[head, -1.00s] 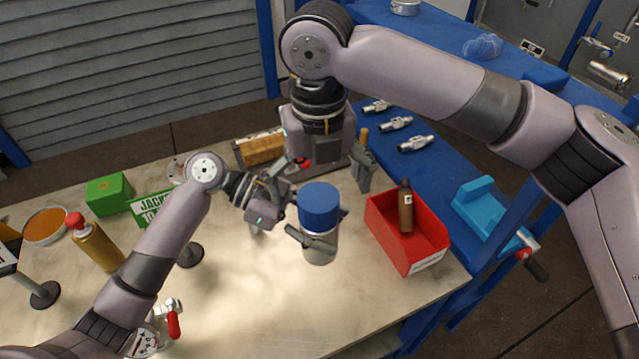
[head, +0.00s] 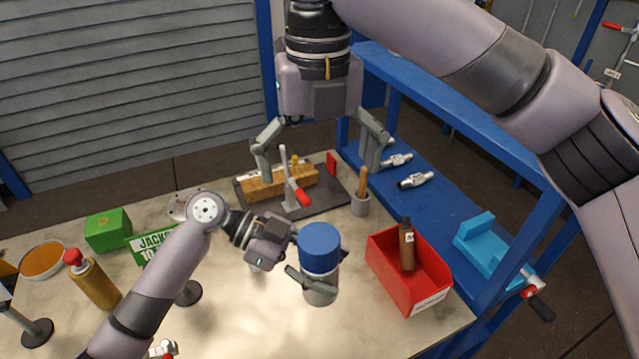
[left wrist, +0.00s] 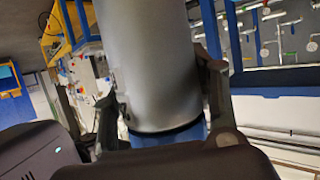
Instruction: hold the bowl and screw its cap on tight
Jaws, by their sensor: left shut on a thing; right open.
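The bowl (head: 319,293) is a grey metal cylinder in the middle of the head view. Its blue cap (head: 319,247) sits on top of it; I cannot tell how tightly. My left gripper (head: 312,283) is shut on the bowl, a finger across its front side. In the left wrist view the bowl (left wrist: 155,65) fills the middle, between the two fingers (left wrist: 165,105), with blue at its lower end. My right gripper (head: 318,150) is open and empty, fingers spread and pointing down, above and behind the bowl and cap. The gripper's far finger on the bowl is partly hidden.
A red bin (head: 397,277) with a brown bottle (head: 407,246) stands right of the bowl. A green box (head: 107,231) and an orange-brown bottle (head: 95,282) stand left.

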